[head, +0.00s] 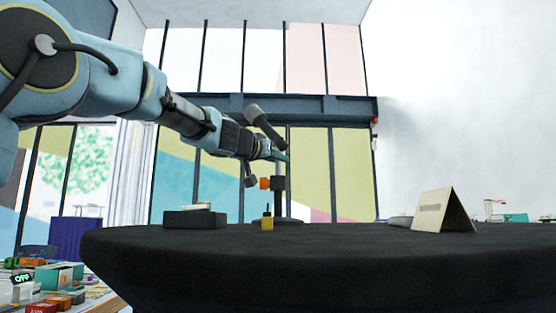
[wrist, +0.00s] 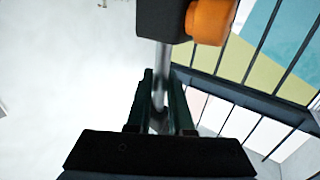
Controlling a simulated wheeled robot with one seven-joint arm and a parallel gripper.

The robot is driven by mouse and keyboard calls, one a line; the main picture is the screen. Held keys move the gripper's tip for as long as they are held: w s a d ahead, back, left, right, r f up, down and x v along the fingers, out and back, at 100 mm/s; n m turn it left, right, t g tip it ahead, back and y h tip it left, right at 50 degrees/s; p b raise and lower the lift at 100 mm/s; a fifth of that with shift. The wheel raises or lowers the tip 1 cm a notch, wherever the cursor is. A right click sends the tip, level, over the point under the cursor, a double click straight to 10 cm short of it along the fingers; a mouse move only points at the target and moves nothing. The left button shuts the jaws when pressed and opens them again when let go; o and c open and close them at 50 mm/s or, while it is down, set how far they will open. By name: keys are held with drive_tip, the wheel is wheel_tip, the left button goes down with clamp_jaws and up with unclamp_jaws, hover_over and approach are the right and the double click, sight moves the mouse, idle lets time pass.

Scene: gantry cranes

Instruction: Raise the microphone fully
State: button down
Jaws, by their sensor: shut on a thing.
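The microphone (head: 264,124) is a dark tilted cylinder above my gripper. Below it stands a thin upright pole with a dark clamp block (head: 278,183) and an orange knob (head: 265,183), on a dark round base (head: 288,221). My gripper (head: 279,155) reaches in from the left and is shut on the pole, between microphone and clamp. In the wrist view the metal pole (wrist: 162,62) runs between the two dark green fingers (wrist: 159,110). The clamp block (wrist: 162,18) and orange knob (wrist: 210,20) show there too. The microphone is out of the wrist view.
The stand is on a round black-covered table (head: 330,250). A yellow block (head: 267,223) is in front of the base. A black box (head: 195,220) lies left, a folded card (head: 443,211) right. A cluttered lower table (head: 65,295) is at far left. Space above the microphone looks clear.

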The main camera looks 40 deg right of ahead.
idle(0.4)
wheel_tip(320, 180, up, 12)
drive_tip(key=p, duration=0.8)
drive_tip(key=shift+f, duration=0.1)
drive_tip(key=c, duration=0.8)
unclamp_jaws()
